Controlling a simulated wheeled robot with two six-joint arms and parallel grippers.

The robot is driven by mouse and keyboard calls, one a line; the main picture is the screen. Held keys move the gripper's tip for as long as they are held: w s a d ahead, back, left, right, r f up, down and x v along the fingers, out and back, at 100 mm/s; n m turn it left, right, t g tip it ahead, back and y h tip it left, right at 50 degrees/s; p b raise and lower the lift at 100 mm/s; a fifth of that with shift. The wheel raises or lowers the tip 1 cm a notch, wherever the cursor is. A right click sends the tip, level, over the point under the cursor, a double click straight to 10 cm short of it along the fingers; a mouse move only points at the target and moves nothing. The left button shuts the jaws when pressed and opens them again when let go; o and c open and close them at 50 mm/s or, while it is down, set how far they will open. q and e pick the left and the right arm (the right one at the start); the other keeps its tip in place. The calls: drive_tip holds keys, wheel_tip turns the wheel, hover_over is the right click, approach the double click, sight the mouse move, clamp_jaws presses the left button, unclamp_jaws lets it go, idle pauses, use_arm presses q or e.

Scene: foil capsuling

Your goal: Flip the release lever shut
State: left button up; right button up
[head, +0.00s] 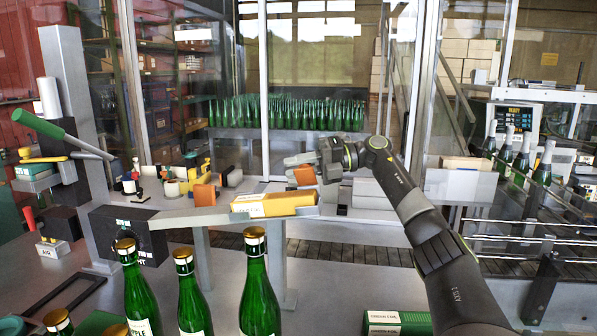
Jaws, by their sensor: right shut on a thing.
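My right gripper (303,161) reaches in from the right, over the far end of a grey rail. It is shut on a small orange piece (304,176); the fingers hide part of it, and I cannot tell whether it belongs to a lever. At the left, a lever with a green handle (38,124) slants down to the right on a grey column (76,110). Below it, a red-handled lever (29,218) stands up from a small block marked "AIR" (52,248). I cannot tell which is the release lever. My left gripper is not in view.
A yellow carton (275,205) lies on the grey rail (190,218). Gold-topped green bottles (259,290) stand in front. Orange and yellow parts (204,194) sit behind the rail. A conveyor with bottles (541,170) is at right.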

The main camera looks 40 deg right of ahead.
sight(297, 195)
drive_tip(key=n, duration=0.1)
drive_tip(key=s+a+n+h+b, duration=0.1)
drive_tip(key=n, duration=0.1)
drive_tip(key=f+n+b, duration=0.1)
drive_tip(key=n, duration=0.1)
drive_tip(key=shift+s+a+g+h, duration=0.25)
drive_tip(key=shift+a+g+h, duration=0.05)
drive_tip(key=shift+a+g, duration=0.1)
drive_tip(key=n, duration=0.1)
drive_tip(key=n+b, duration=0.1)
drive_tip(key=f+n+h, duration=0.1)
drive_tip(key=shift+s+a+b, duration=0.3)
drive_tip(key=shift+s+b, duration=0.1)
drive_tip(key=shift+s+a+f+n+h+b, duration=0.15)
drive_tip(key=shift+f+n+h+b, duration=0.2)
drive_tip(key=shift+n, duration=0.35)
drive_tip(key=shift+s+a+f+n+h+b, duration=0.15)
drive_tip(key=shift+n+h+b, duration=0.2)
drive_tip(key=shift+n, duration=0.35)
drive_tip(key=shift+d, duration=0.1)
drive_tip(key=o, duration=1)
drive_tip(key=shift+d+r, duration=0.1)
